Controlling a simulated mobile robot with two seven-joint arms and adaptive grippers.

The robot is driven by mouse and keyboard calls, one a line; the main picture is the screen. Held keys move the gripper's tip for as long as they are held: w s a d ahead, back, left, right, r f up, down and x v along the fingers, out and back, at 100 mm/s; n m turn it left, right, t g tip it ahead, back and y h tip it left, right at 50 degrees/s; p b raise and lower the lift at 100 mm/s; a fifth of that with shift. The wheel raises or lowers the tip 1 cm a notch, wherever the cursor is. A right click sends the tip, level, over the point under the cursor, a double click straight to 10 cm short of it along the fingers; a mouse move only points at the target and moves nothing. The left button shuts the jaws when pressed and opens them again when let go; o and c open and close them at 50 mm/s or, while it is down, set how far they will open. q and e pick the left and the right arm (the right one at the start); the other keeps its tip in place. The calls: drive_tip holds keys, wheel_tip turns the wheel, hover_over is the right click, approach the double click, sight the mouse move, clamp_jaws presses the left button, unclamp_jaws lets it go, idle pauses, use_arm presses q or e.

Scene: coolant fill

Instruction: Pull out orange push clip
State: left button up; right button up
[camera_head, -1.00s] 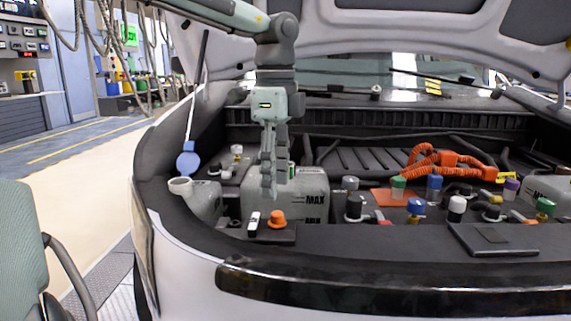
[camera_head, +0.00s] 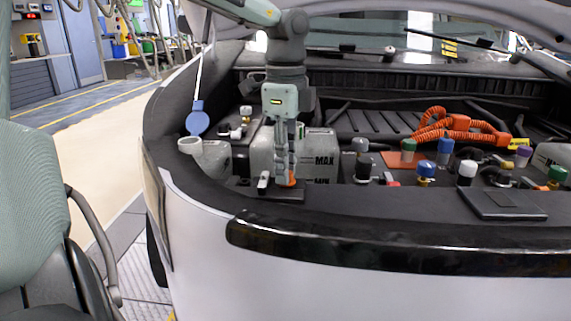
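The orange push clip (camera_head: 292,179) sits on a dark pad (camera_head: 290,196) at the front edge of the engine bay. Only a small part of it shows, as the fingers cover the rest. My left gripper (camera_head: 286,181) points straight down with its fingertips at the clip. I cannot tell whether the fingers are closed on it. A small white-topped black part (camera_head: 264,181) stands just left of the fingertips. My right gripper is not in view.
A grey tank marked MAX and MIN (camera_head: 322,152) stands right behind the gripper. Several coloured caps and an orange corrugated hose (camera_head: 434,126) lie to the right. The raised hood is overhead.

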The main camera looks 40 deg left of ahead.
use_arm(q)
clamp_jaws()
drive_tip(key=shift+c, duration=0.5)
unclamp_jaws()
clamp_jaws()
drive_tip(key=shift+r, duration=0.3)
drive_tip(key=shift+r, duration=0.1)
drive_tip(key=shift+r+p, duration=1.1)
drive_tip(key=shift+r, duration=0.85)
